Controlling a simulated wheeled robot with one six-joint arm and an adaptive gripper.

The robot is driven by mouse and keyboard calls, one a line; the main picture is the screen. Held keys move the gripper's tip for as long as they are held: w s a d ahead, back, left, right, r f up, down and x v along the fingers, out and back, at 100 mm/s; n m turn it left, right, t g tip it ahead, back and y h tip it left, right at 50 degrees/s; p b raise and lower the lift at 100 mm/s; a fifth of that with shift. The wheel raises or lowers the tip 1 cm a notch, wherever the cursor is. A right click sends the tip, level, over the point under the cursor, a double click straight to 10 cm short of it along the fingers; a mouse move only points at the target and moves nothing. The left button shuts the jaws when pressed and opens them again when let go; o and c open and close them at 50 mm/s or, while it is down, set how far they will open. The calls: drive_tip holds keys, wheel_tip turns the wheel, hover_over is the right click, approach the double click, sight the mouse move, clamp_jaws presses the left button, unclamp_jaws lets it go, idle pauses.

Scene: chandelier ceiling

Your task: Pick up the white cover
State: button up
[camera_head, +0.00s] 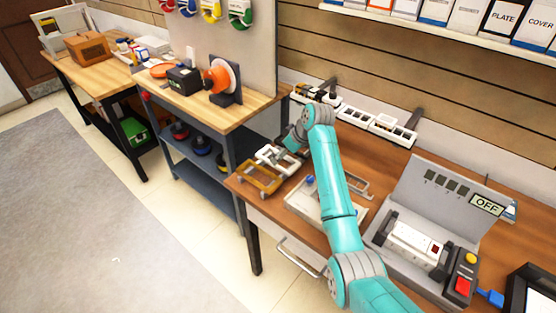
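A white frame-like piece (266,153), which may be the white cover, lies near the left end of the brown workbench (352,149). My gripper (291,148) reaches down over the bench right beside this piece, at its right end. The grey fingers are small and partly merge with the white piece, so I cannot tell whether they touch it or are open or shut. A tan frame (259,177) of similar shape lies just in front of the white piece. My teal arm hides part of the bench behind and beside it.
A white tray-like fixture (299,203) with a blue knob lies beside my arm. White socket strips (391,130) line the wall. An open grey case (440,196) with an "OFF" label stands at right. A second bench (228,115) stands at left.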

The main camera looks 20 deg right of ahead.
drive_tip(key=shift+x, duration=1.4)
drive_tip(key=shift+c, duration=0.3)
drive_tip(key=c, duration=1.1)
wheel_tip(320, 180, up, 10)
